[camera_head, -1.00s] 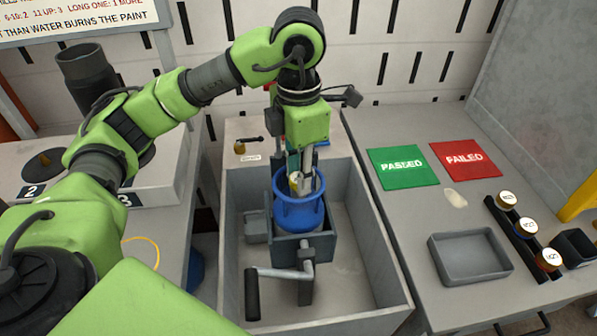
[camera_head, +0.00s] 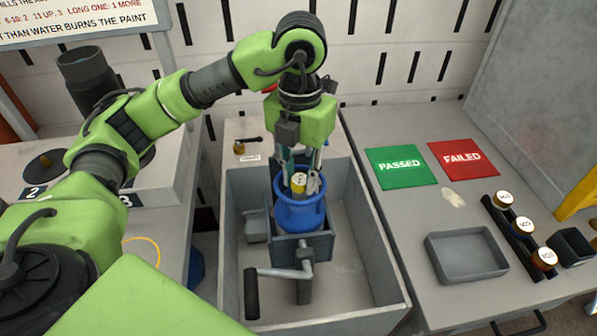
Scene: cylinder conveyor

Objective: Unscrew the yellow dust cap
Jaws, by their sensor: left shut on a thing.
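The yellow dust cap (camera_head: 299,181) sits inside the collar at the top of a blue cylinder (camera_head: 300,215). The cylinder stands upright in a grey clamp (camera_head: 318,243) with a crank handle, inside a grey bin. My left gripper (camera_head: 300,184) reaches straight down into the collar from above. Its fingers are shut on the yellow dust cap, one on either side. The cap's lower part and thread are hidden by the collar. My right gripper does not show.
The clamp stands in the grey bin (camera_head: 387,262). To the right, a table holds a green PASSED mat (camera_head: 401,180), a red FAILED mat (camera_head: 463,175), an empty grey tray (camera_head: 433,255) and a rack (camera_head: 508,236) with several round caps. A small lock (camera_head: 239,149) lies behind the bin.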

